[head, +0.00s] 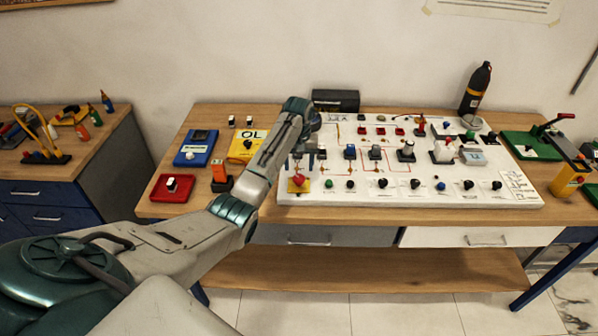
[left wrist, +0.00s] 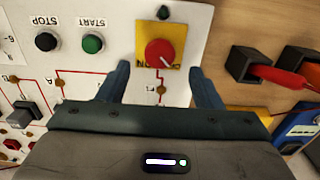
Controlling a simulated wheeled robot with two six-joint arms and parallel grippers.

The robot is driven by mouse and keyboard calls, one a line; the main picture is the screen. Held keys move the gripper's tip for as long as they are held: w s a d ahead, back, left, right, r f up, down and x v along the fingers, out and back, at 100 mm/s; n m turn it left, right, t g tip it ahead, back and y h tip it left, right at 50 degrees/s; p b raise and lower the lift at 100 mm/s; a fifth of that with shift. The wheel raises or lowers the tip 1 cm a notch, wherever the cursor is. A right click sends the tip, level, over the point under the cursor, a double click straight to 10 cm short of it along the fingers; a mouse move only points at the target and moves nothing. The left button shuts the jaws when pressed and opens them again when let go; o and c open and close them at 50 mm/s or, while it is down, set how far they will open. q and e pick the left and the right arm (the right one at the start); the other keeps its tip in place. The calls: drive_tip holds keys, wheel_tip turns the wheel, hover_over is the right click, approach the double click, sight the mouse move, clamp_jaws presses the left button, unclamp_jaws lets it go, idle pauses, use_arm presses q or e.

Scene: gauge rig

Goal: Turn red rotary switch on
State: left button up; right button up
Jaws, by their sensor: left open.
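The red rotary switch (head: 298,180) sits on a yellow plate at the front left corner of the white panel (head: 420,199). My left gripper (head: 304,158) is above and just behind the switch in the head view. In the left wrist view its two fingers (left wrist: 162,85) are apart and the knob shows beyond them, between their lines. The gripper is open and empty, not visibly touching the knob. My right gripper is not in view.
A green START button (left wrist: 92,43) and black STOP button (left wrist: 47,41) are beside the switch. Black knobs (head: 383,183) line the panel's front. An orange block (head: 221,178), red box (head: 172,187) and blue meter (head: 196,147) stand left of the panel.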

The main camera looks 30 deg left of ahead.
sight(299, 178)
use_arm(q)
wheel_tip(299, 178, down, 5)
drive_tip(key=shift+p, duration=0.5)
drive_tip(key=c, duration=1)
